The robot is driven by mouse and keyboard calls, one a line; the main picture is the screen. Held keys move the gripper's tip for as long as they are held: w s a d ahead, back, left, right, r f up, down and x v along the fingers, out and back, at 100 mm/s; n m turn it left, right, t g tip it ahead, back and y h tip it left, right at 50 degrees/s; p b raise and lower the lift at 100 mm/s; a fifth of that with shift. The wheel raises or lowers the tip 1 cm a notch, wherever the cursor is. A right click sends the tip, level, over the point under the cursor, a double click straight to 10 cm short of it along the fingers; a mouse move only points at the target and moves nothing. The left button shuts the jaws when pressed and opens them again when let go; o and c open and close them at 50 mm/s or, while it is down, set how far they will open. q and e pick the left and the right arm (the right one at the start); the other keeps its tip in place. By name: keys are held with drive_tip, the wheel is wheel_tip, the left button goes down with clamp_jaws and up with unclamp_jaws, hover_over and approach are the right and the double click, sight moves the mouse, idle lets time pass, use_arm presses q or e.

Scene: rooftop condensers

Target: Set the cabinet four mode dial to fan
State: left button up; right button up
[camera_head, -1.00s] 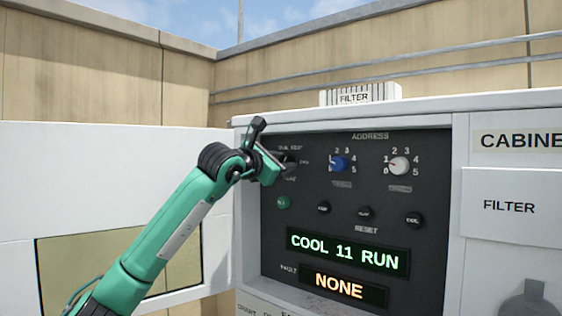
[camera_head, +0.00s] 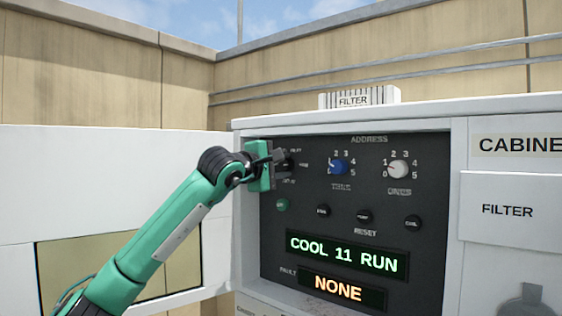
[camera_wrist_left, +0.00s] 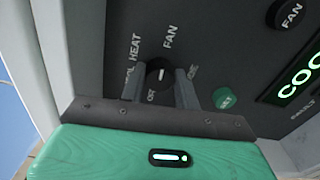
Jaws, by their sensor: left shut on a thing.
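The mode dial (camera_wrist_left: 158,72) is a small black knob with a white mark, between my fingers in the left wrist view. The mark points roughly toward the word FAN (camera_wrist_left: 170,37); HEAT is printed to its left. My left gripper (camera_head: 280,160) is shut on the dial at the panel's upper left; it also shows in the left wrist view (camera_wrist_left: 160,85). In the head view the gripper partly hides the dial and its labels. The green display (camera_head: 348,252) reads COOL 11 RUN. My right gripper is not in view.
Right of the dial are a blue address knob (camera_head: 339,166) and a white one (camera_head: 398,168). A green button (camera_head: 282,204) and several black buttons sit below. The fault display (camera_head: 338,288) reads NONE. An open white door (camera_head: 110,180) stands left.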

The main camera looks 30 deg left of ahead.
use_arm(q)
drive_tip(key=shift+s+a+r+m, duration=0.1)
drive_tip(key=shift+a+r+m, duration=0.15)
drive_tip(key=shift+r+m, duration=0.2)
idle(0.3)
drive_tip(key=o, duration=0.9)
drive_tip(key=shift+o, duration=0.4)
drive_tip(key=shift+a+f, duration=0.1)
drive_tip(key=shift+f, duration=0.15)
drive_tip(key=shift+s+f, duration=0.15)
drive_tip(key=shift+s, duration=0.05)
drive_tip(key=s+a+b, duration=0.1)
drive_tip(key=s+b, duration=0.4)
drive_tip(key=s, duration=0.8)
drive_tip(key=shift+r, duration=0.2)
